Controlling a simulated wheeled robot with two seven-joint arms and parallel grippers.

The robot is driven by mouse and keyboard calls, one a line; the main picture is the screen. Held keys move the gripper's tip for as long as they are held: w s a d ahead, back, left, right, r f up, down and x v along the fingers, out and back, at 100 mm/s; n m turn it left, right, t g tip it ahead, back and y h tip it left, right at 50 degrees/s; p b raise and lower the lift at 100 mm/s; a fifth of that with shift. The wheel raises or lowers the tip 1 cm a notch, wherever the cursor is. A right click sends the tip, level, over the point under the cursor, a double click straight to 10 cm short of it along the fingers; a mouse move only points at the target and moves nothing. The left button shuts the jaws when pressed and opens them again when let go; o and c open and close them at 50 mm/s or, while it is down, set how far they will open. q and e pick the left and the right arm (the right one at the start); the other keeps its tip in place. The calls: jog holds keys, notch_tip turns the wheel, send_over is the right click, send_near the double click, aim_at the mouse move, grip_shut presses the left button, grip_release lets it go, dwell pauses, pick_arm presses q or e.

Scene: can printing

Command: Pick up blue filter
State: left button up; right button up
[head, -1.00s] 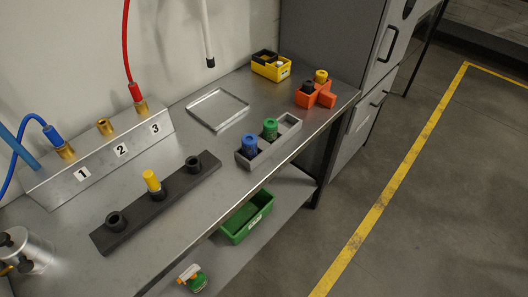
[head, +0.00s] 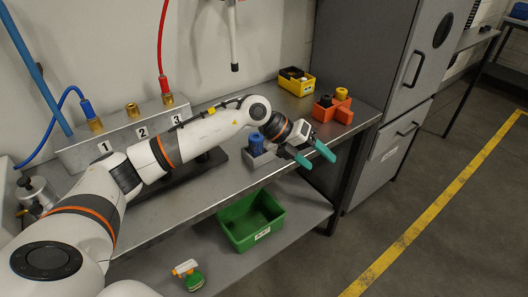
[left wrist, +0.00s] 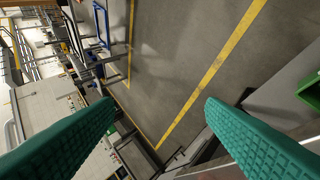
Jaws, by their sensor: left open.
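The blue filter (head: 257,143) stands upright in the grey holder (head: 258,161) near the front edge of the bench. My left arm reaches in from the left over the bench. My left gripper (head: 318,158), with teal fingers, is open and empty, just to the right of the blue filter and past the bench's front edge. The arm hides most of the holder, and the green filter is not visible. In the left wrist view the two teal fingers (left wrist: 160,130) are spread apart with floor between them. My right gripper is not in view.
An orange holder (head: 327,113) with a black and a yellow piece stands at the bench's right end. A yellow bin (head: 301,87) is behind it. A green bin (head: 236,232) and a spray bottle (head: 188,273) are on the lower shelf. A grey cabinet (head: 365,50) stands at right.

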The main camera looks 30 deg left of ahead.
pick_arm(q)
jog(key=a+r+y, duration=0.3)
jog(key=a+y, duration=0.4)
jog(key=a, duration=0.5)
jog(key=n+y, duration=0.1)
jog(key=y, duration=0.2)
send_near(255, 137)
jog(key=x, duration=0.2)
jog(key=p+x, duration=0.1)
jog(key=x, duration=0.1)
jog(key=shift+d+f, duration=0.15)
jog(key=shift+f, duration=0.25)
jog(key=p+x, duration=0.2)
jog(key=x, duration=0.3)
jog(key=shift+w+f, duration=0.15)
jog(key=shift+w, duration=0.05)
jog(key=shift+w+f, duration=0.15)
jog(key=shift+f, duration=0.2)
jog(key=shift+r+t, duration=0.1)
jog(key=shift+t, duration=0.2)
jog(key=c, duration=1.1)
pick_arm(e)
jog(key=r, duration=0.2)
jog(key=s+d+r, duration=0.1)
